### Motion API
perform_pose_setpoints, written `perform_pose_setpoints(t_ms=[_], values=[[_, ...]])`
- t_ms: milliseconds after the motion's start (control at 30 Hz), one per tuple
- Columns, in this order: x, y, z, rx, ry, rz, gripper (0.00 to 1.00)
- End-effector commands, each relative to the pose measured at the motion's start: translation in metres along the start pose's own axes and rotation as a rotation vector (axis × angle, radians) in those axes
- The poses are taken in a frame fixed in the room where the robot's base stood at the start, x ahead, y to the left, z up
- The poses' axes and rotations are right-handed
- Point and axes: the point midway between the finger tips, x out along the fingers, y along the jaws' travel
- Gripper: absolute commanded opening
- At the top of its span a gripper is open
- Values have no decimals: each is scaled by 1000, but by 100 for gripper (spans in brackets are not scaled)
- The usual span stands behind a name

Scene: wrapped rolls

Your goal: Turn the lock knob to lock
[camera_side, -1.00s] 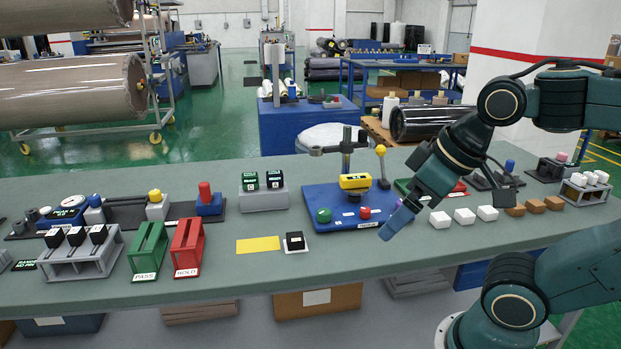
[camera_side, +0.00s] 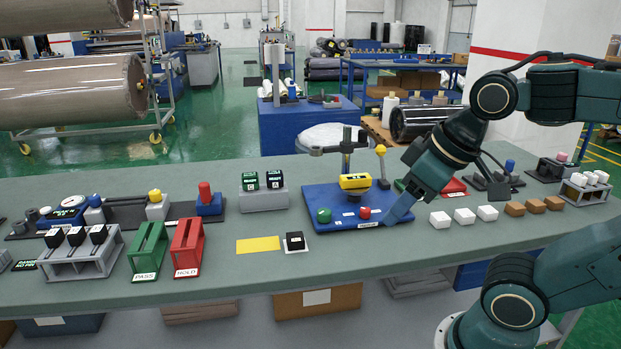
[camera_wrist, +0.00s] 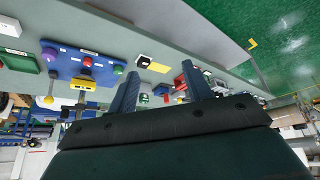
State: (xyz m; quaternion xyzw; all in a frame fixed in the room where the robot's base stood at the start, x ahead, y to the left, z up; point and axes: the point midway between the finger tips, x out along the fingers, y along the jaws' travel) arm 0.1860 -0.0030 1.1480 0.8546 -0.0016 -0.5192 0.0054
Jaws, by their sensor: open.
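The blue board (camera_side: 320,212) on the bench carries a green knob (camera_side: 324,215), a red knob (camera_side: 365,212), a yellow block (camera_side: 355,182) and a yellow-ball lever (camera_side: 381,168). A purple knob (camera_wrist: 49,55) shows at the board's end in the wrist view; in the side view my gripper seems to hide it. The labels are too small to read, so I cannot tell which is the lock knob. My gripper (camera_side: 396,214) points down by the board's front right corner. In the wrist view its fingers (camera_wrist: 160,72) are apart with nothing held between them.
White blocks (camera_side: 464,216) and brown blocks (camera_side: 534,207) line the bench to the right. A yellow mat (camera_side: 258,245) and a black cube (camera_side: 295,241) lie left of the board. Green (camera_side: 149,250) and red (camera_side: 188,247) racks stand farther left. The bench front by the board is clear.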

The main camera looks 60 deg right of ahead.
Motion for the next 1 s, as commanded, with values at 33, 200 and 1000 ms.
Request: perform_pose_setpoints(t_ms=[33,200,1000], values=[[0,2,-5,-1,-9,5,50],[3,15,-27,-19,-52,26,50],[76,153,-132,-128,-320,44,50]])
